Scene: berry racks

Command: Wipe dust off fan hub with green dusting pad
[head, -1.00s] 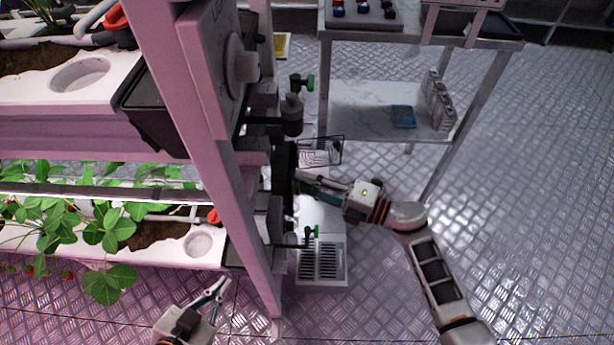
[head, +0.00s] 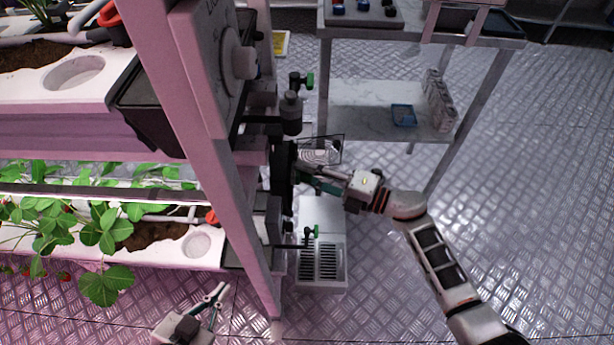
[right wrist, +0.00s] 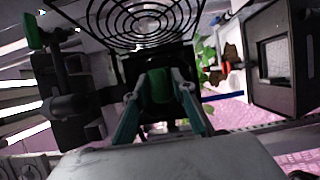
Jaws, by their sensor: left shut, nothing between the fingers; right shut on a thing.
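A round wire fan grille (right wrist: 146,18) with concentric rings shows at the top of the right wrist view. It also shows small in the head view (head: 322,152), beside the rack post. The fan hub and any dust on it cannot be made out clearly. My right gripper (right wrist: 160,80) is shut on the green dusting pad (right wrist: 158,86), which sits between its fingertips just below the grille in the picture. I cannot tell whether the pad touches anything. In the head view the pad is hidden. My left gripper (head: 220,293) is shut and empty, low in front of the rack.
The berry rack (head: 190,130) with planted troughs fills the left. Valves with green handles (head: 308,82) stick out beside its post. A metal shelf cart (head: 375,115) stands behind. A white slotted tray (head: 320,275) lies below my right gripper. The floor at right is clear.

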